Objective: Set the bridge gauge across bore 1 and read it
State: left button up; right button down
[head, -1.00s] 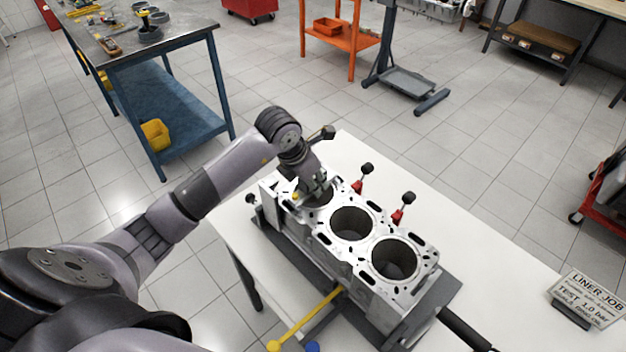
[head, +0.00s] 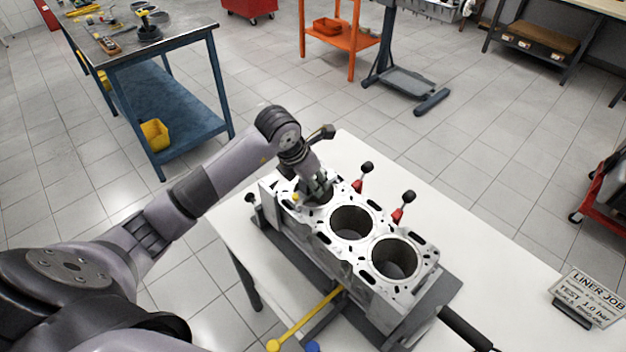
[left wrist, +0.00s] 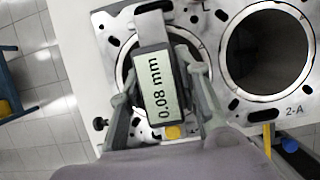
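The engine block (head: 372,290) stands on the white table with its bores facing up. The bridge gauge (left wrist: 160,88) lies over the end bore, bore 1, in the left wrist view; its pale display reads 0.08 mm. That bore's ring (left wrist: 125,75) shows around it. My left gripper (head: 319,190) is down over this bore in the head view and hides most of the gauge. In the left wrist view its fingers (left wrist: 160,80) lie along both sides of the gauge and appear closed on it. My right gripper is in neither view.
The middle bore (head: 352,222) and far bore (head: 395,258) are open. Two red clamps with black knobs (head: 366,168) (head: 408,196) stand behind the block. A yellow-handled lever (head: 305,320) sticks out in front. A sign (head: 588,300) stands on the white table (head: 490,250) at the right.

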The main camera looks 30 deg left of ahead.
pick_arm(q)
jog(key=o, duration=0.4)
jog(key=shift+c, duration=0.2)
jog(key=shift+f, duration=0.1)
jog(key=v, duration=1.2)
jog(key=shift+a, duration=0.1)
